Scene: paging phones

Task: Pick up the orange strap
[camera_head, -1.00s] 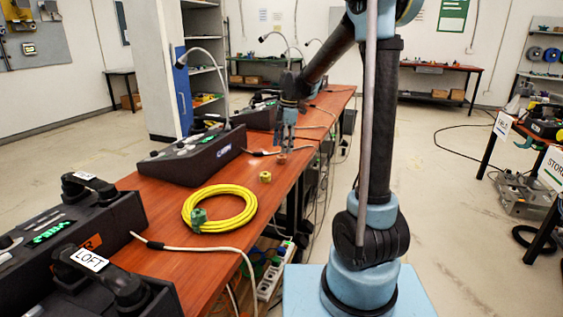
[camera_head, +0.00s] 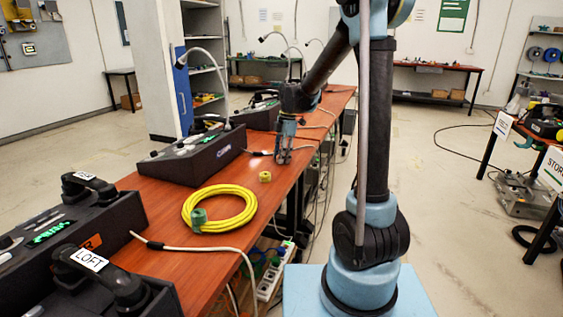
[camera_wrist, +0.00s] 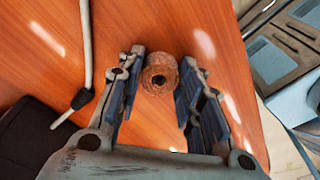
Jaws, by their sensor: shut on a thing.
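The orange strap (camera_wrist: 160,76) is a small rusty-orange roll with a dark hole at its centre. In the wrist view it sits between the blue-padded fingertips of my gripper (camera_wrist: 161,68), which are closed on its sides. In the head view my gripper (camera_head: 283,157) points down at the right edge of the red-brown table (camera_head: 180,270). Its fingers hide the strap there, and I cannot tell whether the strap is still touching the table.
A yellow roll (camera_head: 265,176) lies a little nearer on the table. Dark desk phones (camera_head: 190,158) line the table's left side. A pale cable (camera_wrist: 87,40) runs beside my gripper.

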